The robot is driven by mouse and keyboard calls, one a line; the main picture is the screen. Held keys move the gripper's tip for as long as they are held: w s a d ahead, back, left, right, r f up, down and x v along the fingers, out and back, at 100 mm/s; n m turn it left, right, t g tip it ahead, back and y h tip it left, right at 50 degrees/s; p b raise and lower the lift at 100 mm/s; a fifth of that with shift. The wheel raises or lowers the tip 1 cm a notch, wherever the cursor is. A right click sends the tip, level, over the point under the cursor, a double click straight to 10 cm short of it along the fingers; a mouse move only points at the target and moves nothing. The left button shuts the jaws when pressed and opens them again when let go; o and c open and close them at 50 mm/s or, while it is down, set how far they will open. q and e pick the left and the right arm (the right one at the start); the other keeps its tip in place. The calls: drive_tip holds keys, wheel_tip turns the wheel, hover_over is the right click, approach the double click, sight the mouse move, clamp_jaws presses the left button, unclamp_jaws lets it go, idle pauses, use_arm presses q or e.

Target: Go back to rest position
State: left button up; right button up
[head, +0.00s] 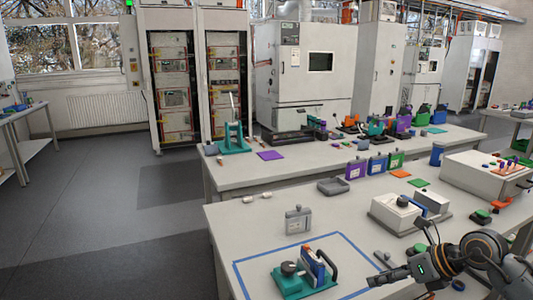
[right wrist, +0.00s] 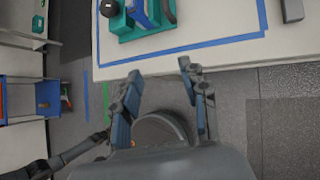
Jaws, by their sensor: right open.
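My right gripper (head: 384,273) is at the lower right of the head view, by the right side of the blue-taped square on the near table. In the right wrist view its two fingers (right wrist: 158,88) are spread apart with nothing between them, and they show against the floor just off the table edge. A dark jointed arm part, likely my left gripper (right wrist: 102,137), shows small at the lower left of the right wrist view. Its jaws are too small to read. The left arm does not show in the head view.
A teal fixture (head: 291,284) with a blue cell and black handle stands inside the blue tape. A white device (head: 397,213) is near my right arm. Open floor (head: 110,235) lies to the left.

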drive_tip(key=s+a+r+m+t+y, duration=0.1)
drive_tip(key=a+r+m+t+y, duration=0.3)
drive_tip(key=a, duration=0.3)
drive_tip(key=s+a+r+m+t+y, duration=0.1)
drive_tip(key=a+r+m+t+y, duration=0.3)
drive_tip(key=a, duration=0.4)
drive_tip(key=d+f+m+t+h, duration=0.1)
drive_tip(key=d+m+t+h, duration=0.8)
drive_tip(key=m, duration=0.7)
drive_tip(key=s+d+f+m+g+h, duration=0.2)
drive_tip(key=s+f+m+g+h, duration=0.2)
drive_tip(key=f+m, duration=0.25)
drive_tip(key=s+d+f+m+g+h, duration=0.2)
drive_tip(key=s+f+m+g+h, duration=0.25)
drive_tip(key=f, duration=0.35)
drive_tip(key=s+a+f+m+g+y, duration=0.1)
drive_tip(key=s+a+f+m+g, duration=0.1)
drive_tip(key=s+f+g, duration=0.6)
drive_tip(key=s+a+f+m+g+y, duration=0.25)
drive_tip(key=s+f, duration=0.25)
drive_tip(key=s, duration=0.8)
wheel_tip(320, 180, down, 24)
drive_tip(key=g, duration=0.1)
drive_tip(key=s+d+f+g, duration=0.1)
drive_tip(key=s+d+f, duration=0.2)
drive_tip(key=s+f, duration=1.4)
drive_tip(key=shift+s+f+g+h, duration=0.15)
drive_tip(key=shift+f+g+h, duration=0.2)
drive_tip(key=shift+f, duration=0.2)
